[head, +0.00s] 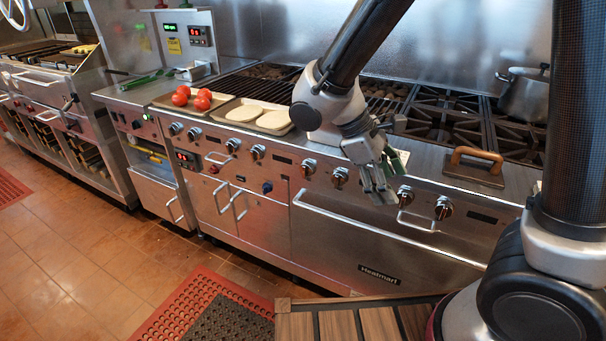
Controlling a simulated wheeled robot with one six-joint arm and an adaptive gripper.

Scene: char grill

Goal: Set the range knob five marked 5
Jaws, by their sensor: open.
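A row of silver range knobs with dark bezels runs along the front panel of the steel range. Knobs show left of my gripper, including one at the middle (308,167) and one beside it (339,177). Two more are right of it, a nearer one (405,195) and one farther right (443,208). The number markings are too small to read, so I cannot tell which is knob five. My gripper (378,188) is open, pointing down in front of the panel between these pairs. It may hide part of the panel; contact with a knob cannot be told.
An oven handle (380,237) runs below the panel. On top are a tray with tomatoes (163,100), a tray with pale flat pieces (213,113), a wooden-handled press (476,167) and a pot (524,97). A red mat (170,318) lies on the floor.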

